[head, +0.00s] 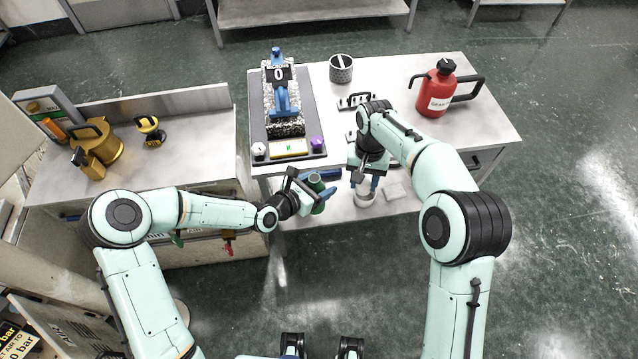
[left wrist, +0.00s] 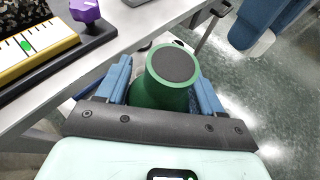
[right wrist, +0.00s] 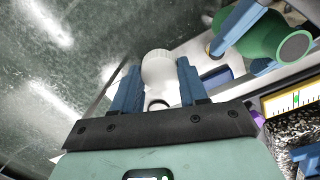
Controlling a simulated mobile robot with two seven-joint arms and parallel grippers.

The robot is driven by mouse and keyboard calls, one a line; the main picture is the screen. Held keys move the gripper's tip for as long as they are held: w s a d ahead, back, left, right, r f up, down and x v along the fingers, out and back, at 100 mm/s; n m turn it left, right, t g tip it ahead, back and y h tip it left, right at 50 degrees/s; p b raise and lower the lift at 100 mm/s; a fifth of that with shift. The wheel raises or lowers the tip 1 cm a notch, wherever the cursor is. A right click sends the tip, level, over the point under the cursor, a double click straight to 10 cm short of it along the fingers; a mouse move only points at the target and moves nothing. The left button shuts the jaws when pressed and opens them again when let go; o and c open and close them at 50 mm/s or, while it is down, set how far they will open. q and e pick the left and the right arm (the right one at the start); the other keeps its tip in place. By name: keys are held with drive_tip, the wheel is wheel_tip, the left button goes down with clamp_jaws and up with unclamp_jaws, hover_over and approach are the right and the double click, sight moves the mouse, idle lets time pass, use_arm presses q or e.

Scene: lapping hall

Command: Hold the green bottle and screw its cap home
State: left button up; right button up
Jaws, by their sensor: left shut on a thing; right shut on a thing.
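The green bottle (head: 318,185) is in my left gripper (head: 308,192), just off the table's front edge. In the left wrist view the bottle (left wrist: 160,92) sits between both blue fingers, its dark round end facing that camera. My right gripper (head: 365,184) is shut on a white cap (right wrist: 160,68), which shows between its fingertips in the right wrist view. The cap is apart from the bottle, to its right in the head view. The bottle also shows in the right wrist view (right wrist: 262,36), upper right. The bottle's mouth is not clearly seen.
Behind the grippers is a table (head: 420,150) with a grey fixture board (head: 258,130), a dark patterned cup (head: 341,69) and a red canister (head: 437,92). A left bench (head: 190,160) holds brass-coloured containers (head: 100,145). The floor in front is open.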

wheel_tip(320, 180, up, 9)
drive_tip(key=m+t, duration=0.1)
drive_tip(key=m, duration=0.1)
hover_over(315, 178)
drive_tip(key=shift+f, duration=0.1)
drive_tip(key=shift+f, duration=2)
drive_tip(key=shift+f, duration=0.9)
drive_tip(key=shift+f, duration=0.5)
